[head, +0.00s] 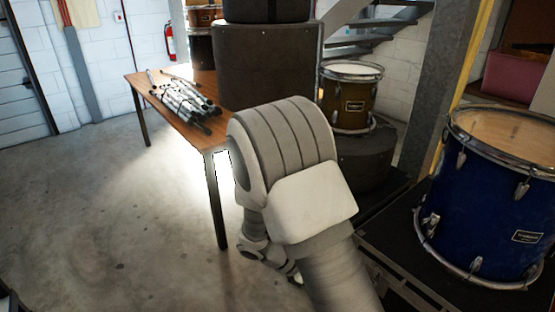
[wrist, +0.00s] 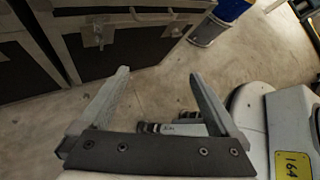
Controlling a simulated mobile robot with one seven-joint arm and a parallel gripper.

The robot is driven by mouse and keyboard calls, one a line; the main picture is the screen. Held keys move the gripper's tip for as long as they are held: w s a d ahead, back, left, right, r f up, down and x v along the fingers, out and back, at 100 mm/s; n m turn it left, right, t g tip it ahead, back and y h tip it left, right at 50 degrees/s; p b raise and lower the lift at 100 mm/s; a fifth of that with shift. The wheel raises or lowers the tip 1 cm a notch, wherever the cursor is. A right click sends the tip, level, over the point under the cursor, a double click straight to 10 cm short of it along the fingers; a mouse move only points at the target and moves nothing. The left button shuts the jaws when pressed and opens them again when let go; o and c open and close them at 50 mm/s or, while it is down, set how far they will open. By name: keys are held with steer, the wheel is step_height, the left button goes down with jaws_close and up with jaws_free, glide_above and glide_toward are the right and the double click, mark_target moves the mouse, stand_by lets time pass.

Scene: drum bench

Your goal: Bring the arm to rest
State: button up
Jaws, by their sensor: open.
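My gripper (wrist: 160,82) is open in the wrist view, with its two grey fingers spread apart and nothing between them. It hangs over the concrete floor (wrist: 148,98), pointing toward dark cases. In the head view my bent arm fills the middle, and its pale links hide most of what lies below and behind them. The gripper's fingers cannot be made out in that view.
A wooden table (head: 140,84) holds folded metal stands (head: 185,103). A blue drum (head: 490,200) stands at right; a brown drum (head: 348,105) is behind the arm. Dark latched cases (wrist: 130,45) stand before the gripper. The floor at left (head: 90,200) is clear.

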steer(key=s+r+m+t+y, duration=0.3)
steer(key=s+r+m+y, duration=0.3)
steer(key=r+m, duration=0.55)
steer(key=s+r+m+t+y, duration=0.45)
steer(key=s+r+m, duration=0.25)
steer(key=r+m, duration=0.5)
step_height(320, 180, up, 22)
steer(key=n+p, duration=0.1)
steer(key=p, duration=2)
steer(key=shift+d+r+n+g, duration=0.25)
steer(key=shift+d+n+g, duration=0.1)
steer(key=shift+g, duration=0.1)
